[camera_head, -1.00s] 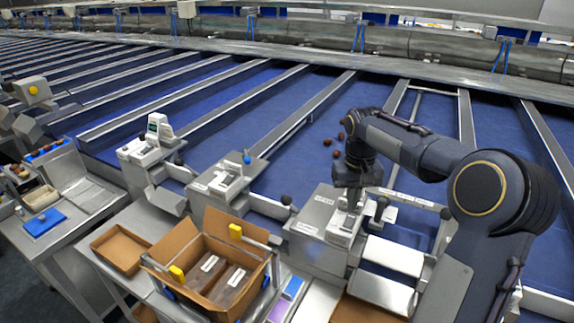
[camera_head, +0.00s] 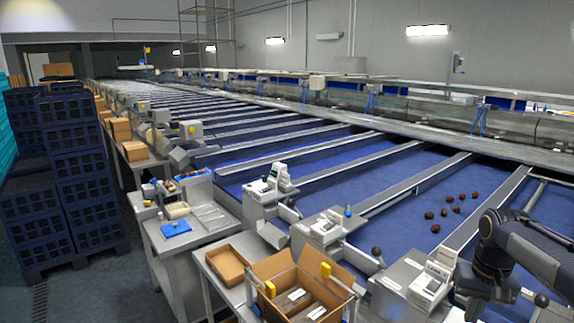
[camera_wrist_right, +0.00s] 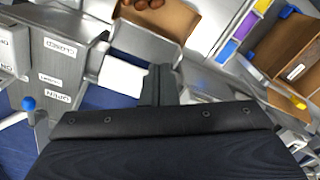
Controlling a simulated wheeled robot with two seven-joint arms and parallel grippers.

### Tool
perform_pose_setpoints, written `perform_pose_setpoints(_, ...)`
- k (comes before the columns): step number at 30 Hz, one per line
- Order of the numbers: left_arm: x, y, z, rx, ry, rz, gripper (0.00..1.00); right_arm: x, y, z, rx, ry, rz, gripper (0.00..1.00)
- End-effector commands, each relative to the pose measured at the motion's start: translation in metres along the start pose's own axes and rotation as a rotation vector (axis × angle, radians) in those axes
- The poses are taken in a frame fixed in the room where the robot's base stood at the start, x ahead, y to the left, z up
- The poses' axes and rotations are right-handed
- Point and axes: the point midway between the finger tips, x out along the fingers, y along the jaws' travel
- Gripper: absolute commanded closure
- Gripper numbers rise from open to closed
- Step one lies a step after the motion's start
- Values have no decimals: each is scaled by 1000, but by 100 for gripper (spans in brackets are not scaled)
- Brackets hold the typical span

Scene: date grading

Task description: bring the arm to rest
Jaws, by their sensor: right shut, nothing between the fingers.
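My right arm comes in at the lower right of the head view. Its dark gripper (camera_head: 478,306) hangs just right of the grey weighing unit (camera_head: 430,285), over the front side of the line; its fingertips are hard to make out there. In the right wrist view the fingers (camera_wrist_right: 159,84) are together with nothing between them, above grey metal parts. My left gripper is not in view.
Several dates (camera_head: 450,211) lie on the blue belt beyond my arm. An open cardboard box (camera_head: 270,275) with packs and an empty brown tray (camera_head: 227,264) stand on the front bench. Dark crates (camera_head: 75,190) are stacked at far left.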

Motion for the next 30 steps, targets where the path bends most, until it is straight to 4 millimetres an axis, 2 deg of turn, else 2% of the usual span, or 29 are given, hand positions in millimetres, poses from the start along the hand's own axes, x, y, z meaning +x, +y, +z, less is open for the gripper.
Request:
perform_pose_setpoints(8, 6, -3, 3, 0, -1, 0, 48, -11, -14, 35, -46, 54, -40, 100)
perform_pose_setpoints(14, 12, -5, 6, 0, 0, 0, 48, -16, -28, 77, -89, 112, -92, 100)
perform_pose_setpoints(17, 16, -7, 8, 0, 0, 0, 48, -14, -37, 106, -114, 150, -130, 100)
perform_pose_setpoints(20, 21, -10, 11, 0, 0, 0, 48, -8, -47, 144, -141, 202, -185, 100)
perform_pose_setpoints(24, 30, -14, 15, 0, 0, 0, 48, 16, -64, 208, -177, 288, -291, 100)
perform_pose_setpoints(27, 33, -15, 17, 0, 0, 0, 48, 35, -75, 242, -194, 336, -359, 100)
perform_pose_setpoints(30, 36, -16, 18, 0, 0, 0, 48, 50, -83, 263, -202, 368, -407, 100)
